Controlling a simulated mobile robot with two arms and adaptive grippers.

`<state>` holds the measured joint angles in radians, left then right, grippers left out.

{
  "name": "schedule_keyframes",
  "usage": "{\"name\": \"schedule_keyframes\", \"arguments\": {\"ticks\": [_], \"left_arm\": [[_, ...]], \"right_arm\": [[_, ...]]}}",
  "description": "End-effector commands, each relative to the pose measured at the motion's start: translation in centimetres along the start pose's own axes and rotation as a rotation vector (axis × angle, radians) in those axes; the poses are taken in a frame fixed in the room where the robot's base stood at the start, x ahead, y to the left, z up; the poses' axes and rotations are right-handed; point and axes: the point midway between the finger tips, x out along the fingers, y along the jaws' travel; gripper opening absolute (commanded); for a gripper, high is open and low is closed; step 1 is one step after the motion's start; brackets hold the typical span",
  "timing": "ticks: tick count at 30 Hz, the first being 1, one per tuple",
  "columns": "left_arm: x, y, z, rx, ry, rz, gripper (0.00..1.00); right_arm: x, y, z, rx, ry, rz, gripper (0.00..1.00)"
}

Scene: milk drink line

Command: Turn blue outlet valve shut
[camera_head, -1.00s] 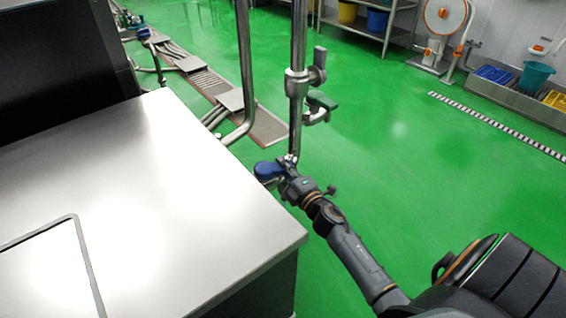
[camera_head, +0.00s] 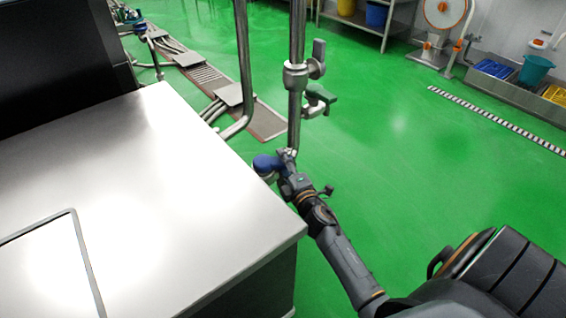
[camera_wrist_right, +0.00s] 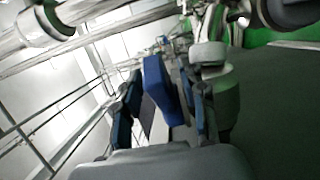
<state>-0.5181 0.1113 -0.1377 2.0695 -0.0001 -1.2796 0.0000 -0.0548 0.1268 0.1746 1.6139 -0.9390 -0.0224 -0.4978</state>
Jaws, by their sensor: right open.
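The blue outlet valve handle (camera_head: 265,163) sits low on the pipework, just beyond the front corner of the steel cabinet. My right gripper (camera_head: 284,163) is at the valve, with its arm reaching in from the lower right. In the right wrist view the blue handle (camera_wrist_right: 160,85) stands between the two fingers of my open right gripper (camera_wrist_right: 161,78). I cannot tell whether either finger touches it. The valve body is mostly hidden in the head view. My left gripper is not in view.
The steel cabinet top (camera_head: 150,180) lies close on the left. Green floor to the right is clear.

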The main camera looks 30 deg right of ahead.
Motion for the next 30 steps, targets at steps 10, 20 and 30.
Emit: {"name": "schedule_keyframes", "arguments": {"ticks": [10, 20, 30], "left_arm": [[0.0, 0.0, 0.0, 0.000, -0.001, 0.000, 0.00], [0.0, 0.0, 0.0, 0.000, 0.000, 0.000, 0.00], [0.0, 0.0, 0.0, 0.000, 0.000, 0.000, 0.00]], "right_arm": [[-5.2, -0.2, 0.0, 0.002, -0.001, -0.004, 0.41], [-11.0, -0.1, 0.0, 0.002, -0.001, -0.003, 0.41], [-12.0, 0.0, 0.0, 0.000, 0.000, 0.000, 0.41]]}}
